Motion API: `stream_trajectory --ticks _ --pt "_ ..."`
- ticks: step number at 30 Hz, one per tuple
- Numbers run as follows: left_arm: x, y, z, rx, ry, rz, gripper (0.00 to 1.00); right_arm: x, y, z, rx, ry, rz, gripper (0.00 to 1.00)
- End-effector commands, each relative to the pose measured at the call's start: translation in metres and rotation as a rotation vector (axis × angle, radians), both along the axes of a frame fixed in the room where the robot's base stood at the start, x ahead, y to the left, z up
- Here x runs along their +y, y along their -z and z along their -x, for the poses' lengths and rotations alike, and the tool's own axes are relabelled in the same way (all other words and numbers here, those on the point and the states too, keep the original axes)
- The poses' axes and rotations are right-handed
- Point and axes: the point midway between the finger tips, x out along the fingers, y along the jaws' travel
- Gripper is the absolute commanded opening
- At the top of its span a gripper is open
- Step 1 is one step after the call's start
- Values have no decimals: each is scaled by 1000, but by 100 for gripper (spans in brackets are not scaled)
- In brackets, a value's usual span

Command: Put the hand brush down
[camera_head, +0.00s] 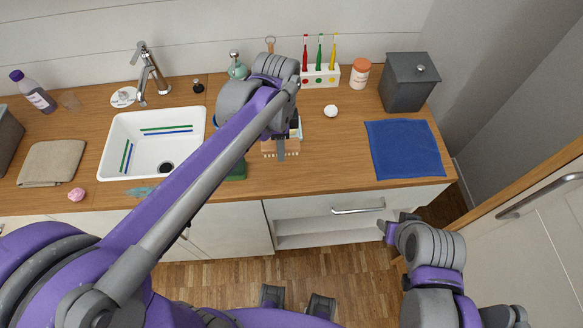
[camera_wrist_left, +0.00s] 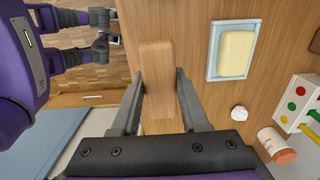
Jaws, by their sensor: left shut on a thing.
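The hand brush (camera_head: 268,147) has a plain wooden back and pale bristles. It is at the counter's front part, right of the sink, partly hidden by my left gripper (camera_head: 281,148). The left wrist view shows its wooden block (camera_wrist_left: 157,75) between the two fingers of my left gripper (camera_wrist_left: 160,90), which is shut on it. The brush is at or just above the wooden counter (camera_head: 335,155); I cannot tell if it touches. My right gripper (camera_head: 393,226) is empty and open, in front of the counter by the drawer handle.
A yellow soap in a pale blue dish (camera_wrist_left: 213,52) lies close to the brush. The white sink (camera_head: 112,130) is left. Bare counter lies between brush and cloth.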

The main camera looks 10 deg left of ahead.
Motion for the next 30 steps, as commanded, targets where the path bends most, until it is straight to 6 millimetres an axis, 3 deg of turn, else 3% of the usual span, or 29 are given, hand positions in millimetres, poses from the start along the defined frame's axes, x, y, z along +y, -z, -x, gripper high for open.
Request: stream_trajectory --ticks 9,21,30 --pt "0 49 0 0 1 0 0 0 5 2 3 0 0 50" --pt "0 97 0 0 1 0 0 0 10 3 6 0 0 50" --pt "0 100 0 0 1 0 0 0 10 3 6 0 0 50"
